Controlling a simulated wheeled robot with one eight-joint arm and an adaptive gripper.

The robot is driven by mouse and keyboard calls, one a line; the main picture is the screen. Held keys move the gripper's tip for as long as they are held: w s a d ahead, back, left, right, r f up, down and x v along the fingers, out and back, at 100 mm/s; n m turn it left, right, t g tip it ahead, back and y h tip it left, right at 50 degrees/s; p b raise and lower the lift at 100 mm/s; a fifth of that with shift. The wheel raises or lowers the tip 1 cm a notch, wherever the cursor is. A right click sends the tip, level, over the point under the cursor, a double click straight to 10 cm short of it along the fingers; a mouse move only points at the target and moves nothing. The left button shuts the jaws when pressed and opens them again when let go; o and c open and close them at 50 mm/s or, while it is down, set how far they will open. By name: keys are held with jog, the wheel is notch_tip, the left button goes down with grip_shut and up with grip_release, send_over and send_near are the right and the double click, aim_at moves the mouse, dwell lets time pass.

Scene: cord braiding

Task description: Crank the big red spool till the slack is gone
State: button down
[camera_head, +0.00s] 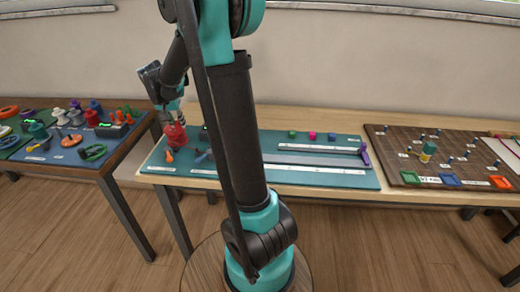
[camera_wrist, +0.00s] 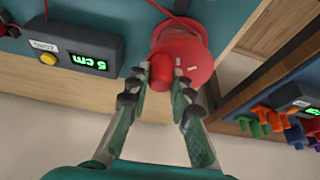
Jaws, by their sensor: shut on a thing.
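The big red spool (camera_head: 175,137) stands at the left end of a teal board (camera_head: 330,182). In the wrist view, the spool (camera_wrist: 205,66) has a wide flange with a red crank knob (camera_wrist: 161,77) on it. My gripper (camera_wrist: 162,82) is shut on this knob, one finger on each side; in the head view my gripper (camera_head: 173,115) is at the spool from above. A thin red cord (camera_wrist: 163,9) runs near the spool. A dark box (camera_wrist: 78,54) beside the spool has a green display that appears to read 5 cm.
The box has a yellow button (camera_wrist: 48,59). The board carries long grey and white strips and a purple upright piece (camera_head: 364,153) at its right end. A blue mat (camera_head: 65,157) with several spools is at left; a brown pegboard (camera_head: 400,165) is at right.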

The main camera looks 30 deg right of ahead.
aim_at(171, 130)
jog(key=shift+s+a, duration=0.15)
jog(key=shift+a, duration=0.45)
jog(key=shift+a, duration=0.4)
jog(key=shift+w+a, duration=0.55)
jog(key=shift+a, duration=0.3)
jog(key=c, duration=1.3)
grip_release()
